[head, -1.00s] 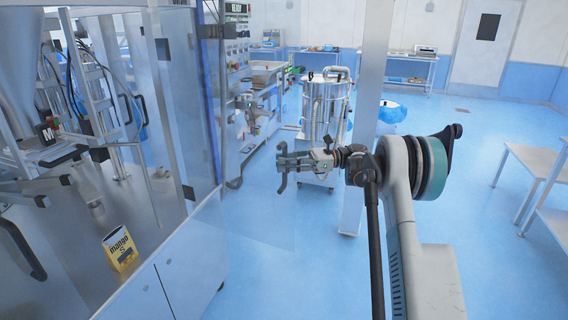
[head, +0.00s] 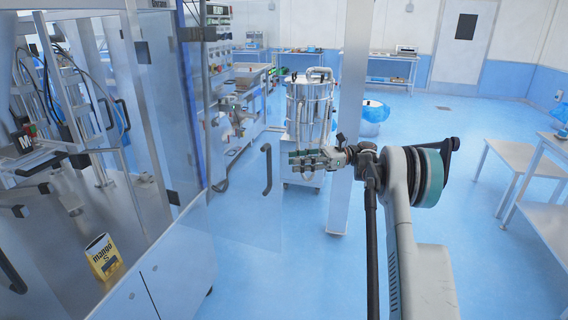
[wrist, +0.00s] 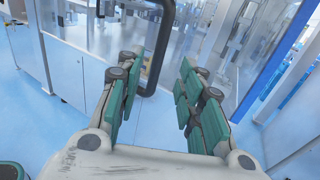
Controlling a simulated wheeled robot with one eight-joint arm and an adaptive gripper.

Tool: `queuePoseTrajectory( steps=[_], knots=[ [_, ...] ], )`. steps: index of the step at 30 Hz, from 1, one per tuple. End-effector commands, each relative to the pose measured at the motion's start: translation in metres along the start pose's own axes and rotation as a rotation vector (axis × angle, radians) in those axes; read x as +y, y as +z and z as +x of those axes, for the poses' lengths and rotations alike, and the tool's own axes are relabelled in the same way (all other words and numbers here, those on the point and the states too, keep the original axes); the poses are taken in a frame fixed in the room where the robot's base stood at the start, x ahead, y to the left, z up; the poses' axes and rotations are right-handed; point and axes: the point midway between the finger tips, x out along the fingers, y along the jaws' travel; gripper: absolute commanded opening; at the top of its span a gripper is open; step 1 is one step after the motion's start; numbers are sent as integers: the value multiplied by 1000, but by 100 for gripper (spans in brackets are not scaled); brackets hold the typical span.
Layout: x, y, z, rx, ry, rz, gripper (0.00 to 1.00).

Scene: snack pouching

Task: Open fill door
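The fill door (head: 240,215) is a clear panel with a black bar handle (head: 267,170). In the head view it stands swung out from the right corner of the steel machine, over the blue floor. My gripper (head: 304,160) is to the right of the handle, apart from it in that view. In the wrist view my gripper (wrist: 160,68) has its green-padded fingers spread, with nothing held. The black handle (wrist: 158,50) shows there near the left finger; whether they touch I cannot tell.
A yellow mango pouch (head: 103,257) stands inside the machine at left. A steel tank (head: 308,110) and a white post (head: 348,120) stand beyond my gripper. Tables (head: 513,155) are at right. The blue floor between is open.

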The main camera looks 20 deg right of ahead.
Motion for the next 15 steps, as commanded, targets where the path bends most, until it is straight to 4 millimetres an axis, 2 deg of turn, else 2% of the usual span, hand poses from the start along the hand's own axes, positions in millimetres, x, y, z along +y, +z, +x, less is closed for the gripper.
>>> queuePoseTrajectory(
  steps=[6, 15],
  knots=[
    [0, 0, -19, 0, 0, 0, 35],
    [0, 0, -21, 0, 0, 0, 35]
  ],
)
